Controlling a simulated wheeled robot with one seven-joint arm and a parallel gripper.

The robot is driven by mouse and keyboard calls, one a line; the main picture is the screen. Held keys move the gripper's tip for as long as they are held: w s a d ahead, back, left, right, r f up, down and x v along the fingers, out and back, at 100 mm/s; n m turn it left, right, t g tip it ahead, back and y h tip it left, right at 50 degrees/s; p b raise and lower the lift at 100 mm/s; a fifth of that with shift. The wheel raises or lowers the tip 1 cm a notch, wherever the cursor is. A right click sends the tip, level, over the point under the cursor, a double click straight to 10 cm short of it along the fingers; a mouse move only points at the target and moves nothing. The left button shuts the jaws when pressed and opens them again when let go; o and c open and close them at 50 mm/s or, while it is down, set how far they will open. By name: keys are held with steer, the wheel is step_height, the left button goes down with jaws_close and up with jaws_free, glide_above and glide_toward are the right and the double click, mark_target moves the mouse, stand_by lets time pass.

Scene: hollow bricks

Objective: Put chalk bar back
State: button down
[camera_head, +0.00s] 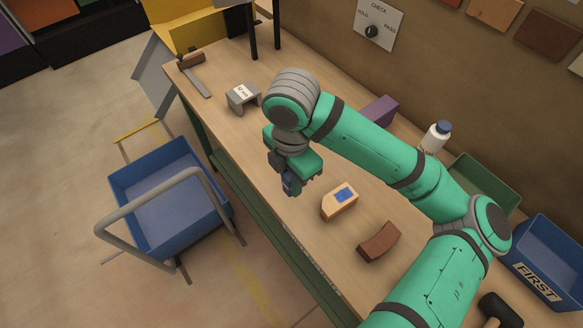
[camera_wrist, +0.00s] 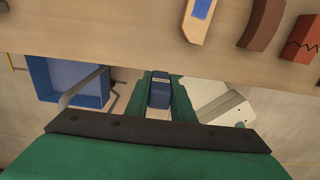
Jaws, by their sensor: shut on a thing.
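My gripper (camera_head: 289,188) is shut on a small dark blue block (camera_wrist: 159,92) with a pale label at one end.
A cream block with a blue patch (camera_head: 340,201) and a curved brown brick (camera_head: 378,242) lie on the bench. A grey channel block (camera_head: 243,97), purple block (camera_head: 379,110), white bottle (camera_head: 436,137) and blue FIRST bin (camera_head: 545,262) stand around. A blue cart (camera_head: 165,200) is on the floor.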

steer(key=w+f, duration=0.2)
steer(key=w, duration=0.2)
steer(key=w+f, duration=0.3)
steer(key=w, duration=0.1)
steer(key=w+f, duration=0.3)
steer(key=w, duration=0.1)
steer(key=shift+w+a+f, duration=0.1)
steer(key=shift+a+f, duration=0.1)
steer(key=shift+a, duration=0.05)
steer(key=shift+w+d+f, duration=0.1)
steer(key=shift+w+f, duration=0.1)
steer(key=shift+f, duration=0.1)
steer(key=f, duration=0.3)
steer(key=shift+w+f, duration=0.1)
steer(key=shift+w, duration=0.1)
steer(key=shift+f, duration=0.15)
steer(key=shift+f, duration=0.2)
steer(key=c, duration=1.5)
jaws_free()
steer(key=shift+c, duration=0.2)
steer(key=shift+r, duration=0.1)
